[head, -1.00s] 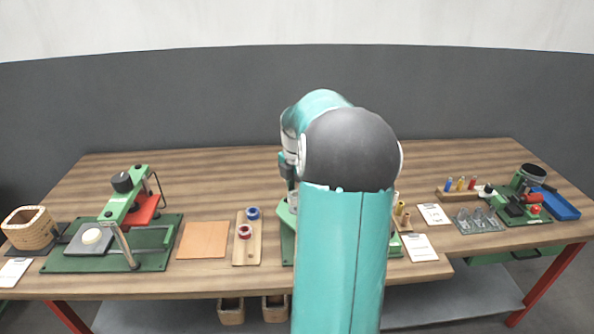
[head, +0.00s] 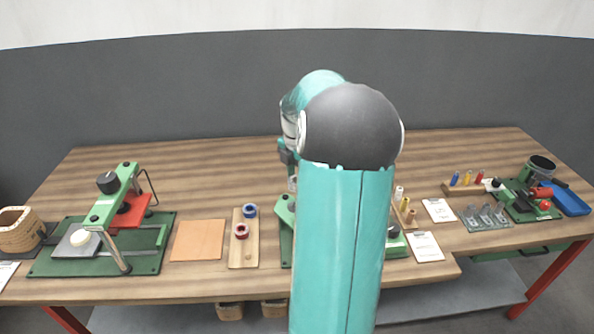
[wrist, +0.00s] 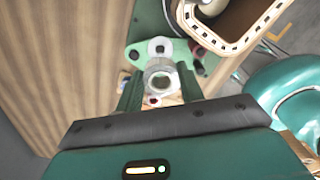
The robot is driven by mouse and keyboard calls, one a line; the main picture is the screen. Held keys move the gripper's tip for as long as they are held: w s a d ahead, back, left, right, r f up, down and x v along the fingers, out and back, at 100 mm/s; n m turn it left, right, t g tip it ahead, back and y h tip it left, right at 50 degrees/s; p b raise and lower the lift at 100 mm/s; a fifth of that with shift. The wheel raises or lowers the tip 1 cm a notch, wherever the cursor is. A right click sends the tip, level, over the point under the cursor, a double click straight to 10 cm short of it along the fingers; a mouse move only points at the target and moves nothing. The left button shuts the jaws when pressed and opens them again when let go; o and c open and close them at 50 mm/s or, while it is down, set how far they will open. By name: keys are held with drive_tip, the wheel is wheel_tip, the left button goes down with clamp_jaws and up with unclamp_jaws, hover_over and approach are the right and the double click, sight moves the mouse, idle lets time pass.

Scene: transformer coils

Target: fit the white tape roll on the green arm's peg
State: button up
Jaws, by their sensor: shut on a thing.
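In the wrist view my gripper (wrist: 160,88) has its two dark green fingers closed on the sides of a pale ring, the white tape roll (wrist: 160,67). I see the roll nearly end-on, with its hole showing. Just beyond it is a green part, the green arm (wrist: 138,52), bearing a pale disc (wrist: 153,45) with a dark centre. I cannot tell whether this centre is the peg, or how far the roll is above it. In the head view my arm hides the roll and most of the middle green fixture (head: 286,216).
In the head view a wooden tray (head: 243,256) with blue and red rolls lies left of my arm. Another green fixture (head: 150,262) stands further left. The table's back is clear.

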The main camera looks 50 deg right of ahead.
wheel_tip(320, 180, down, 2)
drive_tip(key=shift+w, duration=0.1)
drive_tip(key=shift+f, duration=1.4)
drive_tip(key=shift+f, duration=0.55)
drive_tip(key=shift+f, duration=0.3)
drive_tip(key=shift+f, duration=0.15)
idle(0.5)
drive_tip(key=shift+f, duration=0.35)
drive_tip(key=shift+f, duration=0.1)
